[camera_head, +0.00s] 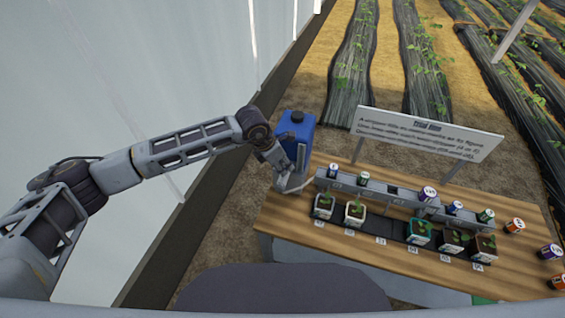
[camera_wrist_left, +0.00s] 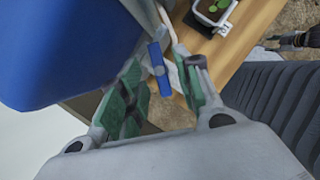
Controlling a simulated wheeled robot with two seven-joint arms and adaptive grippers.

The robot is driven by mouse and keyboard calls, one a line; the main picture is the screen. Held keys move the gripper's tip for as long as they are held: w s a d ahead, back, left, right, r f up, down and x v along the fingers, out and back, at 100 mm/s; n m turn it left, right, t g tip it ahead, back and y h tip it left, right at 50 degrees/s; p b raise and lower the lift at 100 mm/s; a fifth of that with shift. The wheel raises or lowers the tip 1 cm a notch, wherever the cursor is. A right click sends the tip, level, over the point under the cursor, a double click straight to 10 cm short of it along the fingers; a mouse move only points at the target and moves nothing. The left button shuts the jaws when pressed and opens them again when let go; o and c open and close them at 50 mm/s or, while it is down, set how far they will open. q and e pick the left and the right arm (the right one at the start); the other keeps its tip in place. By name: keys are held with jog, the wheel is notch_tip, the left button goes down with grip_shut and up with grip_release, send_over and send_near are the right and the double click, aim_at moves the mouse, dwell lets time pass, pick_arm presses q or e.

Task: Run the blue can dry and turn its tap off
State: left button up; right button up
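The blue can (camera_head: 296,132) stands upright at the left end of the wooden table (camera_head: 385,262). It fills the upper left of the left wrist view (camera_wrist_left: 60,45). Its tap has a flat blue handle (camera_wrist_left: 156,57). My left gripper (camera_head: 283,180) is just in front of the can. In the left wrist view its green-padded fingers (camera_wrist_left: 161,78) are open on either side of the handle, with gaps visible; contact cannot be told. A pale hose (camera_head: 300,186) runs from below the tap toward the grey rail. The liquid level inside the can is not visible.
A grey rail (camera_head: 375,187) carries small labelled cans, with several potted seedlings (camera_head: 355,214) before it. A sign (camera_head: 430,131) stands behind. Loose cans (camera_head: 514,226) sit at the right. A grey and dark part, possibly my right gripper, shows in the left wrist view (camera_wrist_left: 292,41).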

pick_arm(q)
jog(key=shift+d+f, duration=0.15)
jog(key=shift+f, duration=0.15)
grip_shut()
